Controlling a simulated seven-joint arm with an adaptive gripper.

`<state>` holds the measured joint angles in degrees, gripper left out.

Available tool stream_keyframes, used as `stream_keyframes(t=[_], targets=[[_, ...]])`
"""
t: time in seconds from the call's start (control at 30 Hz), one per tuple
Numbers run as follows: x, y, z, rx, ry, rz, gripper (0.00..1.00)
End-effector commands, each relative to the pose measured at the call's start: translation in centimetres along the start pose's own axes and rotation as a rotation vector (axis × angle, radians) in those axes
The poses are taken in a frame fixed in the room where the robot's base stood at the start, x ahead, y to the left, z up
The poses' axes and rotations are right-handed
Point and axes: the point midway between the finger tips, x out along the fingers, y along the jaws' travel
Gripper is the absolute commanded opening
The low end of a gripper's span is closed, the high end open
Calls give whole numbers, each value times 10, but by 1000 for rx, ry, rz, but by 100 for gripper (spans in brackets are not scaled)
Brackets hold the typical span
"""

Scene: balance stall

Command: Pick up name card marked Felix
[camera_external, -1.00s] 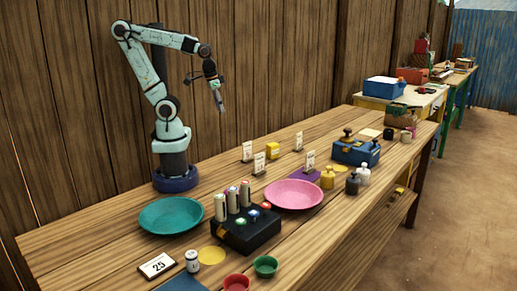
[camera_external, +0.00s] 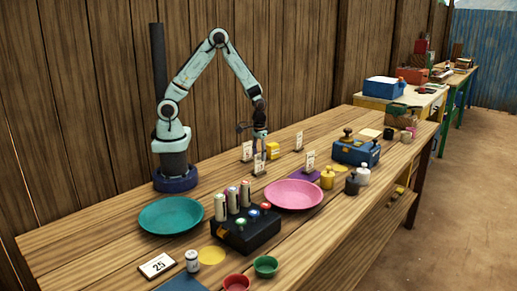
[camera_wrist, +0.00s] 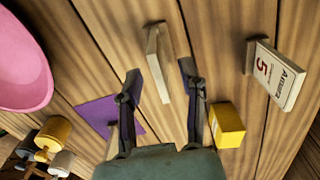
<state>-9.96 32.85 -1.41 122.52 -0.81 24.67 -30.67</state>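Several small white name cards stand on the table in the outside view; their names are too small to read there. My gripper (camera_external: 260,153) points down close above the front-left card (camera_external: 259,168). In the wrist view my gripper (camera_wrist: 160,72) is open, its two fingers apart and nothing held. A pale card in a stand (camera_wrist: 158,65) lies between and just beyond the fingertips, seen nearly edge-on, its name not readable. Another card (camera_wrist: 280,77) at the right reads "Amara 5". I cannot read Felix on any card.
A yellow box (camera_wrist: 227,124) stands right of the fingers in the wrist view. A purple mat (camera_wrist: 95,113) and a pink plate (camera_wrist: 25,70) are to the left. Outside, the teal plate (camera_external: 171,215), black block with cylinders (camera_external: 246,235) and blue box (camera_external: 356,153) stand around.

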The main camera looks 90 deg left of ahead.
Motion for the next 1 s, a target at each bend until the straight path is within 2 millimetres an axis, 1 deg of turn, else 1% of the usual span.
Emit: stream_keyframes(t=[0.03, 0.1, 0.2, 0.33, 0.53, 0.57, 0.6, 0.67, 1.0], targets=[[9, 0, 1, 1, -4, -3, 39], [19, 0, 1, 1, -4, -2, 39], [29, 0, 1, 1, -2, -2, 39], [34, 0, 0, 1, 0, 0, 39], [34, 0, 0, 1, 1, 0, 39], [34, 0, 0, 1, 1, 0, 30], [34, 0, 0, 1, 1, 0, 17], [34, 0, 0, 1, 1, 0, 0], [34, 0, 0, 1, 1, 0, 0]])
